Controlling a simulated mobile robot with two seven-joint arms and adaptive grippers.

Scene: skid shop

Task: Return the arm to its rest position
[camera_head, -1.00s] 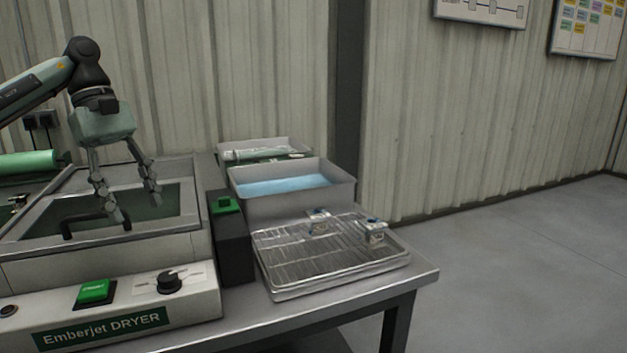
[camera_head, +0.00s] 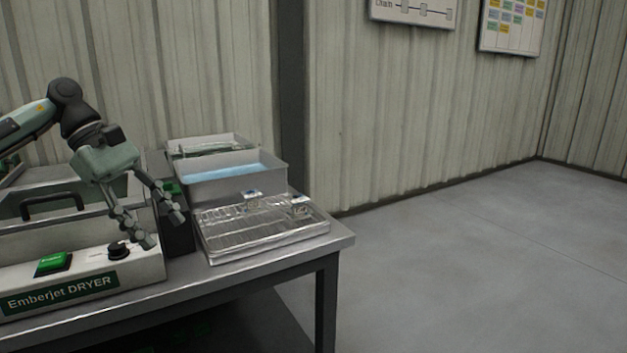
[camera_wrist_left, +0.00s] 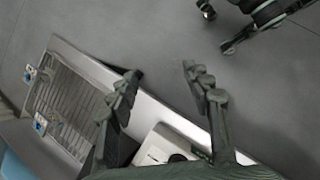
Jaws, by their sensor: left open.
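My left arm comes in from the left in the head view. Its gripper (camera_head: 166,230) is open and empty, tilted down in front of the dryer's right end. In the left wrist view the two fingers (camera_wrist_left: 158,85) are spread apart with nothing between them. The gripper hangs over the front edge area of the bench, left of the wire rack tray (camera_head: 262,241). My right gripper is not recognisable in the head view. At the top right of the wrist view a dark jointed part shows, which I cannot identify for sure.
The Emberjet dryer (camera_head: 60,287) with a green button and black knob stands on the steel bench (camera_head: 330,240). A grey bin of blue liquid (camera_head: 232,186) and another bin (camera_head: 212,140) stand behind the rack. Small metal parts sit on the rack. The floor at right is clear.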

